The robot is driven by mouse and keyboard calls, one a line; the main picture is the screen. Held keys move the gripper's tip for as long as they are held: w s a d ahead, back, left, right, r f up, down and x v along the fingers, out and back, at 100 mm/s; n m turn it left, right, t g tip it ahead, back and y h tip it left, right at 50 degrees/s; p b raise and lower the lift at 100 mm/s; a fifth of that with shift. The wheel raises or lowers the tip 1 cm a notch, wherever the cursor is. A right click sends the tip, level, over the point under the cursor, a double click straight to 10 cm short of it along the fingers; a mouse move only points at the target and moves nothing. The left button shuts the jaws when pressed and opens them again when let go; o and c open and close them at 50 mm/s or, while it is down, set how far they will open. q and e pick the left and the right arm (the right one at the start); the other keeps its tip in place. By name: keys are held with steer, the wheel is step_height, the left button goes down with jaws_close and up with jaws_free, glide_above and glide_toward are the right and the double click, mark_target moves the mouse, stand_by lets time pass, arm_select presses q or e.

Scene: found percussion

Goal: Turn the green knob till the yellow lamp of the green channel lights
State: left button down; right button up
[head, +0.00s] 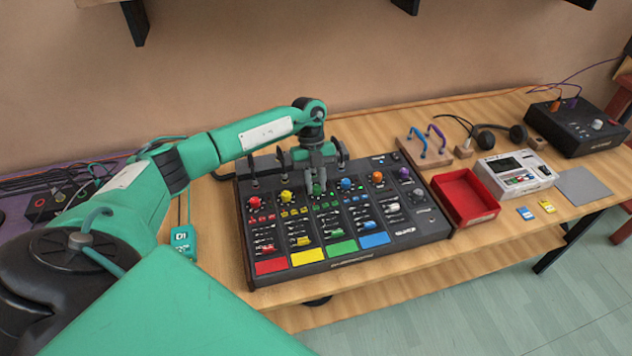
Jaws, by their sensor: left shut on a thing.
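The black mixer (405,232) lies on the wooden table, with coloured knobs along its upper part and coloured pads along its front. The green knob (317,189) is third from the left, above the column that ends in the green pad (342,248). My left gripper (316,182) points down over the green knob and is shut on it, hiding most of it. Small lights show in the green column, but they are too small to tell whether its yellow lamp is lit. My right gripper is not in view.
The red knob (253,202), yellow knob (286,197) and blue knob (346,184) sit close on both sides. A red tray (462,199), a white device (515,172) and headphones (518,134) are to the right.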

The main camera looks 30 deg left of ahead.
arm_select(q)
steer(key=c, duration=1.2)
jaws_free()
steer(key=shift+c, duration=0.2)
steer(key=b+v, duration=0.2)
steer(key=v, duration=1.2)
steer(key=shift+b, duration=0.4)
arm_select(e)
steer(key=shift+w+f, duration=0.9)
arm_select(q)
steer(key=shift+s, duration=0.1)
